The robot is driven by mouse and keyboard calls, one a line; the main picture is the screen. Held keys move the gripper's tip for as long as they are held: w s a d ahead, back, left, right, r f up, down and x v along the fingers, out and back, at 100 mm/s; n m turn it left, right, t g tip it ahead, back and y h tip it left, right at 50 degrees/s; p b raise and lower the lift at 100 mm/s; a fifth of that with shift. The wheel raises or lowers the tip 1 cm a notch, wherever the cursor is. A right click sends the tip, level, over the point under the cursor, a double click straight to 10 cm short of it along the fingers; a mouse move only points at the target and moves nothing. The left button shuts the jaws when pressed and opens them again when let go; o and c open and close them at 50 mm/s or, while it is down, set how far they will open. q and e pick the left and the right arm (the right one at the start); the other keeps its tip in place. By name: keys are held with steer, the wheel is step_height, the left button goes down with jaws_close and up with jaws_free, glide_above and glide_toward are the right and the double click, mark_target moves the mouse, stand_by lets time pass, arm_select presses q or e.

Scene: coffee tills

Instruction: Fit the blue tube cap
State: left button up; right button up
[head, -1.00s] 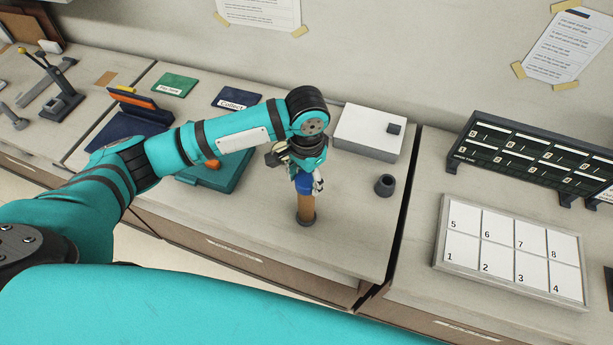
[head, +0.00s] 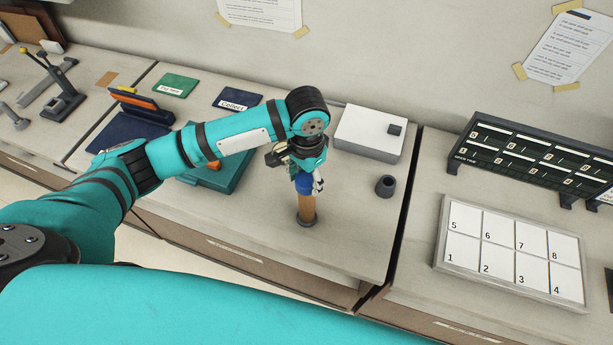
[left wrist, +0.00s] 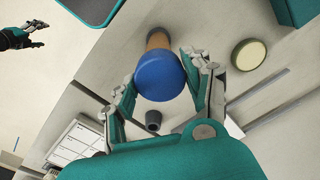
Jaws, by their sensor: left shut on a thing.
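A brown tube (head: 307,209) stands upright in a dark round base on the middle counter. The blue cap (head: 304,184) is at the tube's top end; it shows large in the left wrist view (left wrist: 160,77), in line with the tube (left wrist: 158,40). I cannot tell how far the cap is seated. My left gripper (head: 306,181) is above the tube, pointing down, shut on the blue cap with a finger on each side.
A small dark cup (head: 385,186) stands right of the tube. A white box (head: 352,134) is behind it. A teal tray (head: 230,178) lies left, partly behind my arm. A numbered board (head: 437,262) lies on the right counter, past a gap. The counter before the tube is clear.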

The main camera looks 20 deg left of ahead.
arm_select(q)
steer(key=shift+f, duration=0.25)
steer(key=shift+r, duration=0.1)
stand_by(0.3)
steer(key=shift+r, duration=0.2)
stand_by(0.4)
